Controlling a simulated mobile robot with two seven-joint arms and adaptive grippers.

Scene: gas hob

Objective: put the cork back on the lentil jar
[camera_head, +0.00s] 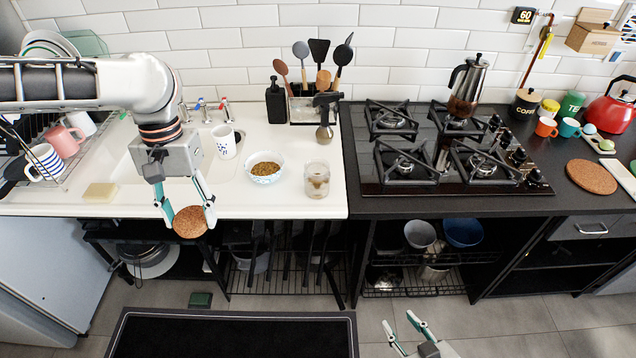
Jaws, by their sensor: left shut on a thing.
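My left gripper (188,217) is shut on a round brown cork (190,222), held at the front edge of the white counter, left of the bowl and jar. A glass jar (317,180) without a lid stands upright near the right end of the white counter. Its contents are hard to make out. A white patterned bowl (265,176) filled with brown lentil-like grains stands left of the jar. My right gripper (400,325) is low at the bottom of the view, in front of the cupboards, with its fingers apart and nothing between them.
A white cup (224,142) stands left of the bowl. The gas hob (440,180) is to the right. Counter between cork and bowl is clear.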

